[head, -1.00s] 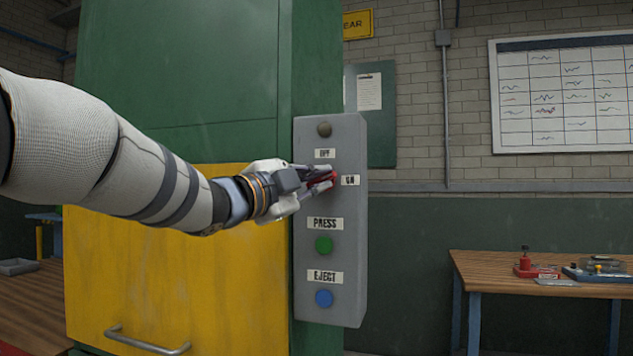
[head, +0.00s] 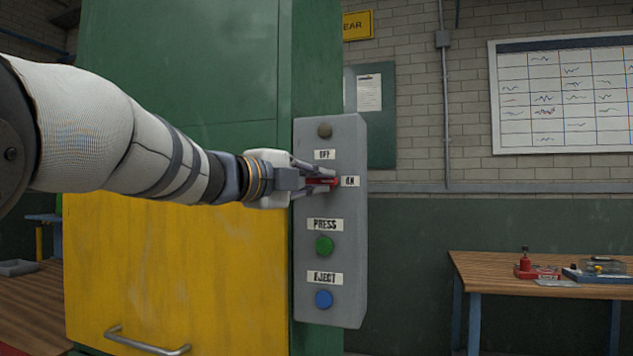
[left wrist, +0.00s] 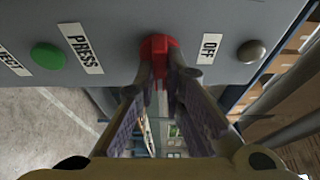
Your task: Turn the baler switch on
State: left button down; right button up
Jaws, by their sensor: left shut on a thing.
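The grey control box (head: 347,255) is on the right side of the green and yellow baler (head: 180,262). Its red switch (head: 320,181) sits below the OFF label (head: 324,154) and left of the ON label (head: 350,181). My left gripper (head: 326,179) comes in from the left, shut on the red switch. In the left wrist view, the fingers (left wrist: 168,72) meet around the red switch (left wrist: 157,43), between the PRESS and OFF labels. The fingers partly hide the switch, so I cannot tell its exact position. My right gripper is not in view.
A dark, unlit round lamp (head: 324,130) is at the box's top. A green PRESS button (head: 324,246) and a blue EJECT button (head: 323,299) are below the switch. A workbench (head: 540,264) stands at right; space between it and the box looks clear.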

pick_arm(q)
jog(key=c, duration=1.7)
grip_release()
jog(key=v, duration=0.7)
jog(key=shift+s+a, duration=0.15)
